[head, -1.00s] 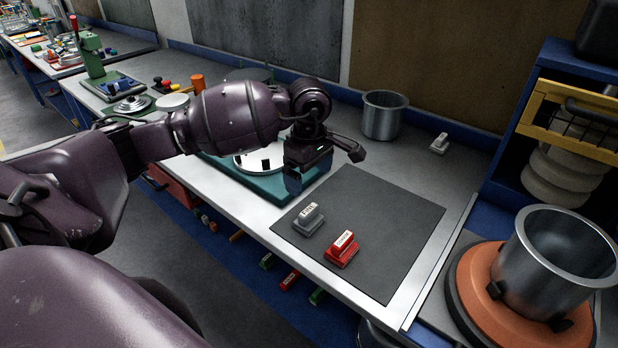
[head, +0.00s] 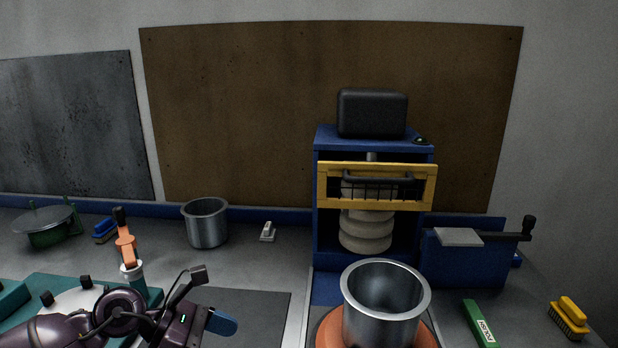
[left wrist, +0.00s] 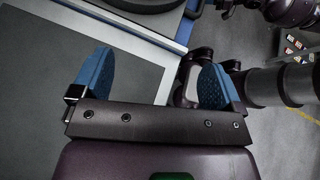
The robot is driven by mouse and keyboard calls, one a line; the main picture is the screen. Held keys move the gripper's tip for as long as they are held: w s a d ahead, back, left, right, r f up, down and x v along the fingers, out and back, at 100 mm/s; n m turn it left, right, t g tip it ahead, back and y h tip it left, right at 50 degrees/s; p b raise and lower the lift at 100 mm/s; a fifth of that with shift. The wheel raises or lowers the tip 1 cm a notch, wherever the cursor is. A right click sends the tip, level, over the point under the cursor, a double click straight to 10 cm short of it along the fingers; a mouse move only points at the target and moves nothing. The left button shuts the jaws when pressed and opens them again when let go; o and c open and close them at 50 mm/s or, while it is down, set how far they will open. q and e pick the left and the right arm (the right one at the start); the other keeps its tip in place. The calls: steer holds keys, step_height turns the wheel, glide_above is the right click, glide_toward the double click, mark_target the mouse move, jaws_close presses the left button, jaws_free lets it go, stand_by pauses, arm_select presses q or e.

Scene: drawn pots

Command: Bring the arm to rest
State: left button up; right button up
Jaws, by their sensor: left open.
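My left arm comes in at the lower left of the head view. Its gripper (head: 210,298) is above the dark grey mat (head: 255,310) on the bench. In the left wrist view the gripper (left wrist: 154,82) has its two blue-padded fingers wide apart. Nothing is between them; the mat, the bench edge and parts of my own body show beyond. My right gripper is in neither view.
A metal pot (head: 385,305) stands on an orange disc (head: 330,332) at the front. Another pot (head: 206,228) and a small grey-white block (head: 267,232) stand further back. A blue cabinet (head: 323,190) with a yellow-framed front stands behind. A green-handled tool (head: 480,322) and yellow brush (head: 569,318) lie right.

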arm_select(q)
step_height(320, 180, up, 8)
steer(key=n+t+h, duration=0.5)
steer(key=n+t, duration=0.8)
steer(key=n, duration=0.4)
steer(key=a+f+n+t+y, duration=0.55)
steer(key=a+n+y, duration=0.45)
steer(key=n+y, duration=0.75)
steer(key=s+a+f+n+g+y, duration=0.3)
steer(key=s+a+f+n+g, duration=0.2)
steer(key=s+f+n+g, duration=0.45)
steer(key=s+d+f+n+g+h, duration=0.25)
steer(key=s+f+n+g, duration=0.45)
steer(key=s, duration=0.6)
steer(key=w+f+t+h, duration=0.1)
steer(key=w+f+t, duration=0.6)
steer(key=f, duration=0.4)
steer(key=shift+w+a+f+m+t, duration=0.25)
steer(key=shift+a+t, duration=0.2)
steer(key=shift+t, duration=0.35)
steer(key=shift+r, duration=0.1)
